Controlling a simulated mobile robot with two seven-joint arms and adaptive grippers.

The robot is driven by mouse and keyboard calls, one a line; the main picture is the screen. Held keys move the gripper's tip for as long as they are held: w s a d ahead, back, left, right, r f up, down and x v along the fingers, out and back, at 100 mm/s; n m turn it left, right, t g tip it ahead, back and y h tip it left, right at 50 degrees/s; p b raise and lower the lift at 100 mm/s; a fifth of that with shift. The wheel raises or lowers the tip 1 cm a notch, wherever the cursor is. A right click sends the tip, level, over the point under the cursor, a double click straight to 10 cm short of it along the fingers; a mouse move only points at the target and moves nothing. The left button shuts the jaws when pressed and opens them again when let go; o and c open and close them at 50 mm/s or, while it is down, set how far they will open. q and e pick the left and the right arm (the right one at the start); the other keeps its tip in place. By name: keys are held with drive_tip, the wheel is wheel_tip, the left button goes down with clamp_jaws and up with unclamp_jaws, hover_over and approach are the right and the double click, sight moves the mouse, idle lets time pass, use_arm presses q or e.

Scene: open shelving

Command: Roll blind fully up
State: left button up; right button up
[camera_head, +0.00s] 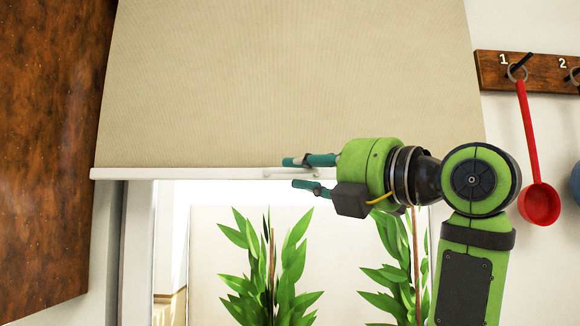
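The beige roller blind (290,80) hangs over the upper part of the window, with its lower edge partway down the picture. A white bottom bar (200,173) runs along that edge, and a small pale handle (290,174) shows near its middle. My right gripper (298,173) comes in from the right at the bar, its two teal-tipped fingers apart, one above the other, around the height of the bar and handle. I cannot tell whether the fingers touch the handle. My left gripper is not in view.
Green leafy plants (268,275) show through the window below the blind. A brown wooden panel (45,150) stands at the left. At the right, a wooden hook rack (525,70) holds a red ladle (538,203) close to my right arm.

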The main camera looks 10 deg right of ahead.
drive_tip(key=x, duration=0.3)
drive_tip(key=shift+w+a+f+p, duration=0.1)
drive_tip(key=shift+w+a+p, duration=0.2)
drive_tip(key=shift+p, duration=0.1)
drive_tip(key=shift+d, duration=0.15)
clamp_jaws()
drive_tip(key=shift+r, duration=0.25)
wheel_tip(320, 180, up, 24)
drive_tip(key=p, duration=2)
drive_tip(key=shift+d, duration=0.1)
wheel_tip(320, 180, up, 8)
drive_tip(key=p, duration=0.3)
hover_over(291, 171)
drive_tip(key=shift+w+f, duration=0.15)
drive_tip(key=shift+f, duration=0.05)
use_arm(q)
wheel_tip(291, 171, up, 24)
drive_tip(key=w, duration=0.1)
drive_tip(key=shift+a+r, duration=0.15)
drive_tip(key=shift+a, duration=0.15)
use_arm(e)
drive_tip(key=shift+s+r, duration=0.2)
drive_tip(key=shift+r, duration=0.65)
